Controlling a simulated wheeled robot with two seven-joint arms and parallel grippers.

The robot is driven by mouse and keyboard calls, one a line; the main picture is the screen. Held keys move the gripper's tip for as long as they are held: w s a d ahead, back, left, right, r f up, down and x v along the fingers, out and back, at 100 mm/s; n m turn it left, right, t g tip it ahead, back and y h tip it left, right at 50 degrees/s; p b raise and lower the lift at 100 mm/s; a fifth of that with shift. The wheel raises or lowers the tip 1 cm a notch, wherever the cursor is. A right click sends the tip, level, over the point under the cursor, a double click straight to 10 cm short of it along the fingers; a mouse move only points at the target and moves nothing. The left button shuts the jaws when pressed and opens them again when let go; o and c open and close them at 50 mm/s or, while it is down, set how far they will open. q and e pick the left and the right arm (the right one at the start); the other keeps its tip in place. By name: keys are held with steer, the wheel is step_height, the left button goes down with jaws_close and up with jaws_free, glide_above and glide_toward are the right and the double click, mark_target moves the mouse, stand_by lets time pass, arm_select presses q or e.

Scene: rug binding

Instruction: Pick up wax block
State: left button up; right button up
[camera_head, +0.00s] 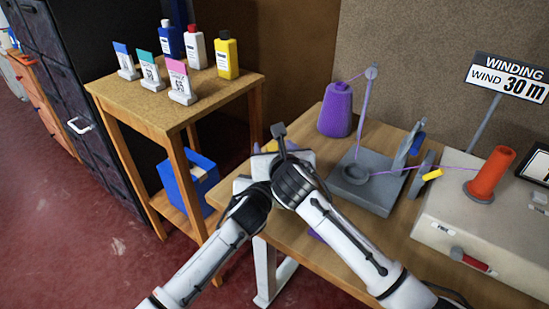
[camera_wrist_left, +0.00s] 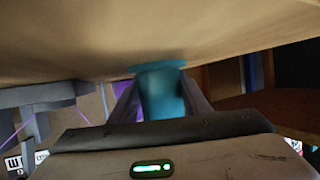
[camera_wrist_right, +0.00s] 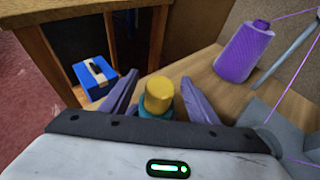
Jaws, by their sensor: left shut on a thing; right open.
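A yellow, rounded piece, which I take as the wax block (camera_wrist_right: 159,86), sits on top of a teal holder (camera_wrist_right: 156,108) in the right wrist view. My right gripper (camera_wrist_right: 158,80) is open, with one finger on each side of the yellow piece; I cannot tell whether they touch it. In the head view my right gripper (camera_head: 290,160) is over the left end of the workbench and mostly covers the piece. My left gripper (camera_wrist_left: 155,95) is shut on the teal holder (camera_wrist_left: 162,92) in the left wrist view; the right arm hides it in the head view.
A purple thread cone (camera_head: 335,110) and a grey winding device (camera_head: 365,190) with taut purple thread stand right of my grippers. An orange spool (camera_head: 490,173) is on a beige machine (camera_head: 480,225). A side table (camera_head: 120,92) at left holds bottles and cards; a blue box (camera_head: 190,182) is below.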

mark_target(275, 147)
arm_select(q)
steer(key=shift+f, duration=0.2)
arm_select(e)
steer(key=c, duration=1.2)
steer(key=shift+o, duration=0.2)
step_height(275, 147, up, 10)
steer(key=shift+r, duration=0.1)
arm_select(q)
steer(key=o, duration=1.1)
steer(key=shift+o, duration=0.5)
steer(key=shift+r, duration=0.15)
